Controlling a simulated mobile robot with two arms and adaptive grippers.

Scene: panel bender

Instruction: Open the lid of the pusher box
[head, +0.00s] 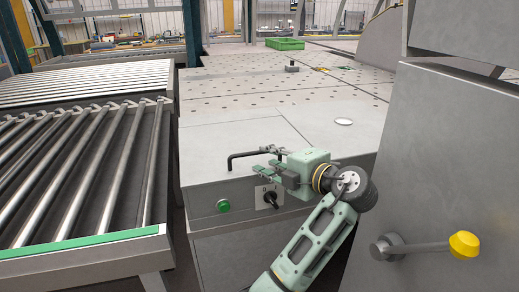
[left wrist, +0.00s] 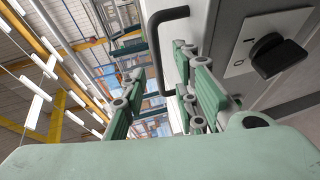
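The pusher box (head: 215,196) appears to be the grey cabinet at the centre of the head view, with a flat lid (head: 205,160). The lid looks closed. A black bar handle (head: 238,156) stands on its front part; it also shows in the left wrist view (left wrist: 154,45). My left gripper (head: 263,161) is at the front edge, just right of the handle, its fingers pointing left. In the left wrist view its fingers (left wrist: 160,108) are apart and nothing is held between them. The handle lies beyond the fingers; contact cannot be told. My right gripper is not in view.
A green button (head: 223,205) and a black rotary switch (head: 270,198) sit on the box front below the gripper. A roller conveyor (head: 85,165) is at left. A grey cabinet with a yellow-knobbed lever (head: 464,244) stands close at right. A green crate (head: 285,43) lies far back.

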